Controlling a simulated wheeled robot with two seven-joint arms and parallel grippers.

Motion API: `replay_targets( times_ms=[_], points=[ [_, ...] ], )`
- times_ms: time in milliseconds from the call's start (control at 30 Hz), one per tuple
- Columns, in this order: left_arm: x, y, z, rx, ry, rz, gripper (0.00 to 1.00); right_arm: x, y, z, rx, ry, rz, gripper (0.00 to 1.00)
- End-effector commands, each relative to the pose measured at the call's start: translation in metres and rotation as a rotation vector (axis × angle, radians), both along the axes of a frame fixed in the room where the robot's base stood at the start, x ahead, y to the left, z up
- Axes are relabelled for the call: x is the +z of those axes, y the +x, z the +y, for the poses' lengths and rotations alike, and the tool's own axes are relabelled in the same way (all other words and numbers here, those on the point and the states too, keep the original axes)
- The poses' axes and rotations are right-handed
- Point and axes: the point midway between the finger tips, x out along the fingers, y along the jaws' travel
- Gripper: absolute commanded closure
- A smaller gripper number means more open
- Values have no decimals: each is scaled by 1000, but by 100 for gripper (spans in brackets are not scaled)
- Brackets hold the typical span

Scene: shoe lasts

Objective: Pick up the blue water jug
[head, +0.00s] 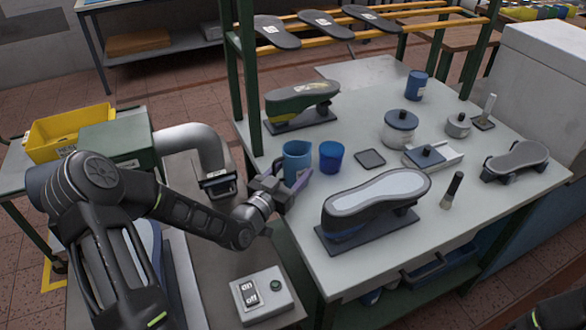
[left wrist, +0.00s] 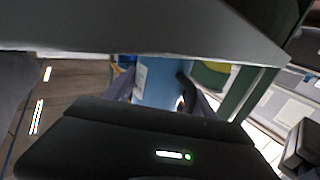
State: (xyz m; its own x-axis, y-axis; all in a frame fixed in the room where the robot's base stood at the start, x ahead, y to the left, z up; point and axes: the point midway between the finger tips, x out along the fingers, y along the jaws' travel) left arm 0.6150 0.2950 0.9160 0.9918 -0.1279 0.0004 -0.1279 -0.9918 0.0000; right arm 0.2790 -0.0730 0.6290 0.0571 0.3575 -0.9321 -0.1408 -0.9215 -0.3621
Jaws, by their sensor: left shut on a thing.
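The blue water jug (head: 296,158) is at the left edge of the light work table (head: 300,250) in the head view, upright. My left gripper (head: 293,182) is at its near side, its fingers shut on it. In the left wrist view, the jug (left wrist: 158,84) shows between the two fingers of my left gripper (left wrist: 165,95), with a dark handle at its right. The head view does not clearly show whether the jug's base touches the table.
A blue cup (head: 331,155) stands just right of the jug. A shoe last (head: 372,205) on a dark base is in front, and another last (head: 301,101) is behind. A green rack post (head: 246,75) rises at the left. A switch box (head: 262,295) sits nearer.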

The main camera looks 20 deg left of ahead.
Motion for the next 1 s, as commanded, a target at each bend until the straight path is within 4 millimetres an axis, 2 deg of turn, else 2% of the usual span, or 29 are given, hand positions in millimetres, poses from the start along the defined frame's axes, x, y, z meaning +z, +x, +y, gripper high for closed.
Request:
replay_targets(
  times_ms=[33,200,667,1000],
  points=[
    [0,0,0,1,0,1,72,0,0,0,0,0,0,64],
    [0,0,0,1,0,1,86,0,0,0,0,0,0,64],
    [4,0,0,0,1,-1,86,0,0,0,0,0,0,64],
    [22,0,0,0,3,-2,86,-2,0,0,0,0,0,64]
  ],
)
